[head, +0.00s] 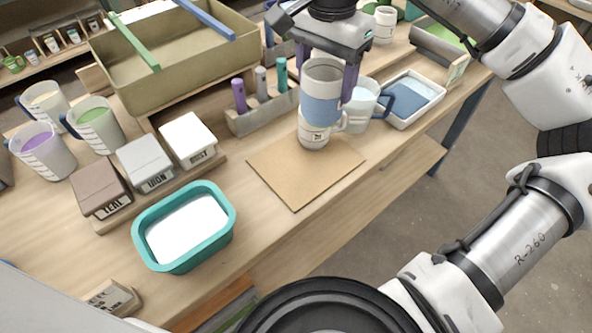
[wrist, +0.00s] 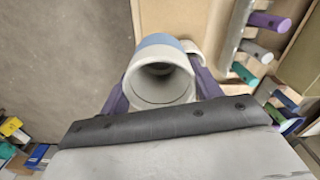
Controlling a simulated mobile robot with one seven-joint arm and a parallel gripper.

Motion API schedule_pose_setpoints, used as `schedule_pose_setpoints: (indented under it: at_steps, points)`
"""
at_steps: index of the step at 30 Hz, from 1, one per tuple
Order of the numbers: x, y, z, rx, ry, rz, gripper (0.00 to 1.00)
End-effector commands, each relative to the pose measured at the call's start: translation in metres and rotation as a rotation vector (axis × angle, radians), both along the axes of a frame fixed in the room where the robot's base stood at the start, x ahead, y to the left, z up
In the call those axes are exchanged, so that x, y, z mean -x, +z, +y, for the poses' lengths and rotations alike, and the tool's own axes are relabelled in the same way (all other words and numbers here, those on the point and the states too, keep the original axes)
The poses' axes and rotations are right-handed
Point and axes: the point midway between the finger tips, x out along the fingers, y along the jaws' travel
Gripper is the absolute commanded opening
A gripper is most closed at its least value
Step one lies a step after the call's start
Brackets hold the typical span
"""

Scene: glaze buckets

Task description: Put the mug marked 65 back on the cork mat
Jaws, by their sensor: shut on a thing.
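A tall off-white mug with a blue band (head: 321,106) stands upright between the fingers of my gripper (head: 328,82), which is shut on it. A small label sits low on its side; I cannot read it surely. Its handle is at the right. The cork mat (head: 297,182) lies flat on the table, and the mug's foot is over its back part. I cannot tell whether the foot touches the mat. In the wrist view the mug's open mouth (wrist: 160,83) faces the camera, between the purple fingers, with the mat (wrist: 200,16) beyond.
A bucket with a dark blue handle (head: 360,104) is close behind the mug at the right, before a tray of blue glaze (head: 428,112). A rack with coloured sticks (head: 245,122) is behind left. A teal tub (head: 152,255) stands front left. The mat's front half is bare.

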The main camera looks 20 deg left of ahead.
Motion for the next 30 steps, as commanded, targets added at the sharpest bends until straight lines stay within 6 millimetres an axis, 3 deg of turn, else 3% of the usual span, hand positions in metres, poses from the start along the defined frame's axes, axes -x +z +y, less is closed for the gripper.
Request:
schedule_pose_setpoints:
  at_steps: [1, 6, 11, 24, 30]
  points:
    - [0.009, 0.015, 0.009, 0.001, -0.038, -0.002, 0.32]
    - [0.03, 0.038, 0.026, 0.003, -0.161, -0.004, 0.32]
    - [0.038, 0.036, 0.031, 0.006, -0.209, -0.001, 0.32]
    - [0.039, -0.074, 0.031, 0.004, -0.211, 0.002, 0.32]
    - [0.038, -0.107, 0.031, 0.005, -0.212, -0.001, 0.32]
